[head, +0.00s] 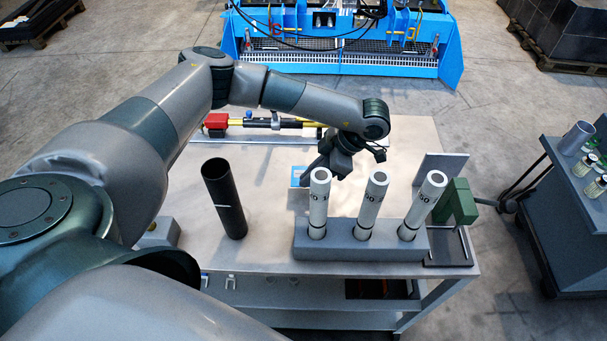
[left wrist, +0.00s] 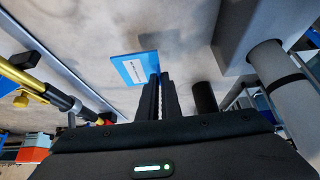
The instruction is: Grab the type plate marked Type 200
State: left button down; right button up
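The type plate (head: 298,173) is a small blue plate with a pale text area, left of the white tubes. In the left wrist view the plate (left wrist: 137,68) reaches to my fingertips; its lettering is too small to read. My left gripper (head: 318,176) is over the table behind the leftmost tube. In the left wrist view its fingers (left wrist: 160,78) are close together, with the plate's right edge between their tips. They look shut on that edge. The fingertips are partly hidden in the head view. My right gripper is not in view.
Three white marked tubes stand tilted in a grey block (head: 360,242) close in front of my gripper. A black tube (head: 224,198) stands to the left. A green clamp-like part (head: 455,203) is at the right edge. A red-and-yellow tool (head: 265,122) lies behind.

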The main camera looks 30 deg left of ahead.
pick_arm(q)
jog(key=w+d+r+b, duration=0.3)
jog(key=w+r+b, duration=0.2)
jog(key=w, duration=0.4)
jog(key=shift+w+r, duration=0.2)
jog(key=shift+r, duration=0.25)
jog(key=shift+r, duration=0.1)
